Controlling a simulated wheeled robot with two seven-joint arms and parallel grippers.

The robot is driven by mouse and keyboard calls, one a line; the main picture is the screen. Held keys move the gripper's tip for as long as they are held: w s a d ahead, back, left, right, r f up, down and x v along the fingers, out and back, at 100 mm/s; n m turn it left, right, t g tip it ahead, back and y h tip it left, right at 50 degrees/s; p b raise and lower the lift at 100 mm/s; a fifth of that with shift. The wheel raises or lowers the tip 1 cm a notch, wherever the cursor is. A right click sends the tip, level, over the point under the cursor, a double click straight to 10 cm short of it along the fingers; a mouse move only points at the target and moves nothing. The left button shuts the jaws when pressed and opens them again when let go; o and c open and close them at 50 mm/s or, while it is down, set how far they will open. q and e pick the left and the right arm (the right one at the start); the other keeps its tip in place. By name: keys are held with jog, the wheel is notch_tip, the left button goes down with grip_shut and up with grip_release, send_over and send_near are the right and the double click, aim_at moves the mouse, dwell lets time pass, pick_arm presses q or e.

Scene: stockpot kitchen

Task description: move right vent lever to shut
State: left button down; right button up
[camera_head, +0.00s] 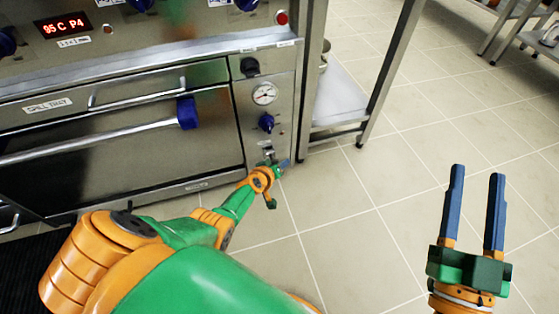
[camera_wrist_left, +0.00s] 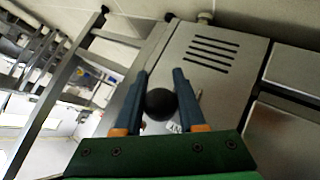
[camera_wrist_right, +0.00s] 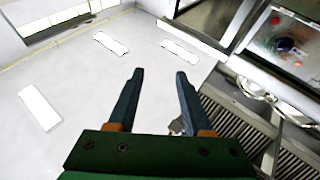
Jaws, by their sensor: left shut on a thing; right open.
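The vent lever shows in the left wrist view as a round black knob (camera_wrist_left: 160,104) between the fingers, in front of a steel panel with vent slots (camera_wrist_left: 212,53). My left gripper (camera_wrist_left: 160,74) is shut on this knob. In the head view my left gripper (camera_head: 283,164) is low at the right end of the oven front, below the blue dial, and hides the lever there. The shut mark cannot be read. My right gripper (camera_head: 477,173) is open and empty over the floor at the right; its fingers also show in the right wrist view (camera_wrist_right: 159,73).
The oven door (camera_head: 110,150) with its long handle is left of the left gripper. A gauge (camera_head: 264,93) and a blue dial (camera_head: 266,122) sit above it. A steel table (camera_head: 340,100) stands right of the oven. The tiled floor around the right gripper is clear.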

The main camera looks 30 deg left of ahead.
pick_arm(q)
jog(key=shift+w+r+g+h+p, duration=0.1)
jog(key=shift+r+g+h+p, duration=0.3)
jog(key=shift+p, duration=0.25)
pick_arm(e)
notch_tip(320, 180, down, 11)
jog(key=w+d+g+h, duration=0.1)
jog(key=g+h, duration=0.1)
jog(key=g, duration=0.4)
jog(key=shift+d+f+m+h, duration=0.2)
jog(key=shift+m+h, duration=0.1)
jog(key=shift+m, duration=0.1)
pick_arm(q)
jog(key=c, duration=0.5)
grip_release()
